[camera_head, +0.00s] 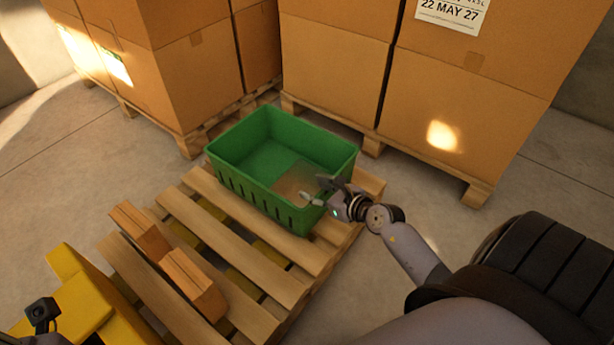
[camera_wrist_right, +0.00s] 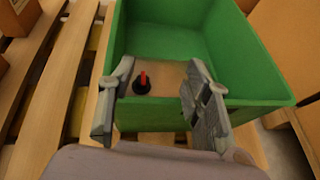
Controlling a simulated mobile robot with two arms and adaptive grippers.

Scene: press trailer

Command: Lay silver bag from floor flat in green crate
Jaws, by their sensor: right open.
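The green crate (camera_head: 232,187) stands upright on a wooden pallet, open at the top. The silver bag (camera_head: 294,182) is inside its right end and looks dull brownish-grey. In the right wrist view the bag (camera_wrist_right: 168,77) shows as a smooth tan-grey panel with a black spout and red tip. I cannot tell whether it lies fully flat. My right gripper (camera_head: 322,190) is over the crate's right near rim. In the right wrist view its fingers (camera_wrist_right: 158,104) are spread apart, with the bag visible beyond and between them and partly hidden by them. My left gripper is not visible.
The wooden pallet (camera_head: 215,228) carries wooden blocks (camera_head: 192,283) left of the crate. Yellow equipment (camera_head: 75,300) stands at the lower left. Stacked cardboard boxes (camera_head: 335,70) on pallets close off the back. Bare concrete floor (camera_head: 520,240) lies to the right.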

